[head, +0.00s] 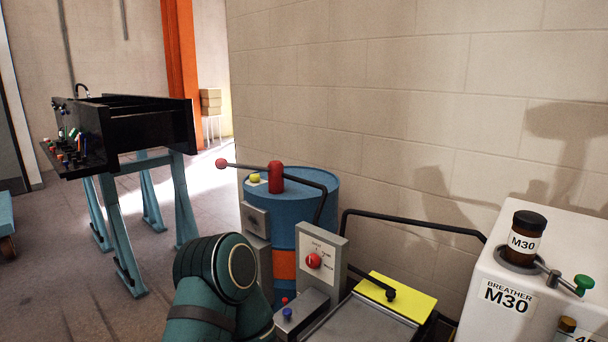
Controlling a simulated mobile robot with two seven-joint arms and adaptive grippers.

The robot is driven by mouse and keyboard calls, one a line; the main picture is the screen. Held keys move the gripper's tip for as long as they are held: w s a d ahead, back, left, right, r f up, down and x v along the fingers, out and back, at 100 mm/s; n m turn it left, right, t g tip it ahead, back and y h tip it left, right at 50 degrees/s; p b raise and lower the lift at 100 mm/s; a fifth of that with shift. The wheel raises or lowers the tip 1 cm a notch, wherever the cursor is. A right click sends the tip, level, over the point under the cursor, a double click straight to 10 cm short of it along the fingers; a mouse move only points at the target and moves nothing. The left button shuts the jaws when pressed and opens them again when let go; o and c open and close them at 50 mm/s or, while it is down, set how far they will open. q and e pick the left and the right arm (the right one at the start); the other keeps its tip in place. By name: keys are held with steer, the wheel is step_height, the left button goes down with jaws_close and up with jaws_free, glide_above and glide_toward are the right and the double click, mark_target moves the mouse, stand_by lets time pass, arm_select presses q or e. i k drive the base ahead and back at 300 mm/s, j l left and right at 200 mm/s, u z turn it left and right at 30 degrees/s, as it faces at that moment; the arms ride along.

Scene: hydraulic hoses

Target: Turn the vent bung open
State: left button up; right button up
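A blue drum (342,216) with an orange band stands in the middle, near the wall. On its top, at the left, is a small yellow cap (255,178) on a pale base, which looks like the vent bung. I cannot tell from here how far it is turned. Beside it a red upright pump fitting (275,177) carries a dark curved hose and a rod with a red ball end. A teal link of my own arm rises in front of the drum and hides its lower left. Neither gripper is in view.
A grey box with a red selector knob (313,261) stands before the drum. A yellow plate (398,295) lies to its right. A white tank (540,270) labelled BREATHER M30 fills the right edge. A black bench (150,130) on blue legs stands back left. Open floor lies between.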

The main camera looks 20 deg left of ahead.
mark_target(255, 177)
steer(key=j+z, duration=0.65)
steer(key=j, duration=0.25)
steer(key=j+z, duration=0.15)
steer(key=j, duration=0.35)
steer(key=k+j+z, duration=0.2)
steer(key=j, duration=0.8)
steer(key=k+j+z, duration=0.1)
steer(key=j, duration=0.35)
